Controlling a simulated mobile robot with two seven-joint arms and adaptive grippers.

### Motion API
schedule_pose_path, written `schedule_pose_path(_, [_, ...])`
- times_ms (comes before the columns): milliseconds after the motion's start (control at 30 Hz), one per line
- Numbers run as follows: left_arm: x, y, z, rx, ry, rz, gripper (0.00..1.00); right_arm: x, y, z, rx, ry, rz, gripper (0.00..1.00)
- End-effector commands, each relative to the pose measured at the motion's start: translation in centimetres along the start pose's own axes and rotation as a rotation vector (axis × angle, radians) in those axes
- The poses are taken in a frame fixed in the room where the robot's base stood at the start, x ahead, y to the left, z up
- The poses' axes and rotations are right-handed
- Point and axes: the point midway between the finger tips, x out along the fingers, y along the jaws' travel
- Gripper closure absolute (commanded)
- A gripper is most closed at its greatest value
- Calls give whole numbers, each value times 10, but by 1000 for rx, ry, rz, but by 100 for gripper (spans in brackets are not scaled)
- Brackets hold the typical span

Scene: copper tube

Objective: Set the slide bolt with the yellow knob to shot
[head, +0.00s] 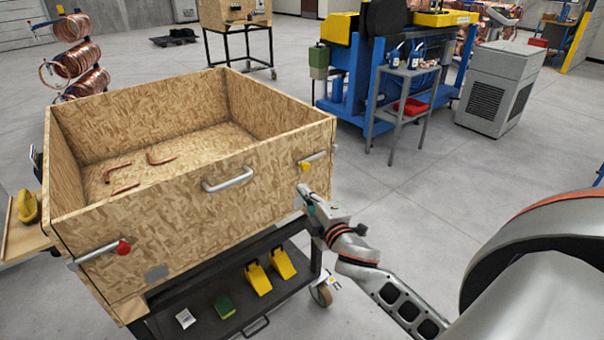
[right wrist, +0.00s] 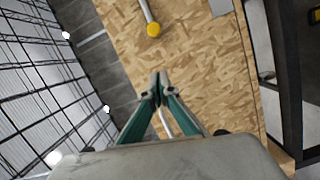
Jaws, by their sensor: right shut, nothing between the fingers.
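The slide bolt with the yellow knob (head: 304,167) is on the front face of the wooden crate (head: 240,190), near its right corner. Its grey rod (head: 318,156) runs right from the knob, to about the crate's corner. In the right wrist view the yellow knob (right wrist: 153,29) shows at the top, ahead of the fingertips. My right gripper (head: 303,190) is shut and empty, just below the knob and apart from it. Its closed fingers (right wrist: 159,82) point toward the crate face. My left gripper is not in view.
A second bolt with a red knob (head: 123,247) is on the crate's left part. A grey handle (head: 228,180) sits between the bolts. Copper pieces (head: 160,157) lie inside the crate. A dark cart (head: 230,285) stands below. The floor (head: 400,190) to the right is clear.

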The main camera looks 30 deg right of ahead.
Motion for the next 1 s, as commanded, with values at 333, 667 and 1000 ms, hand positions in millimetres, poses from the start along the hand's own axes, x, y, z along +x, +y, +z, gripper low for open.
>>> schedule_pose_path(333, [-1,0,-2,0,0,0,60,66,2,0,0,0,2,100])
schedule_pose_path(667, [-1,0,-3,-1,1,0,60,96,0,27,-1,-1,-1,100])
schedule_pose_path(1000, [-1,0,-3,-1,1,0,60,98,0,39,1,1,-1,100])
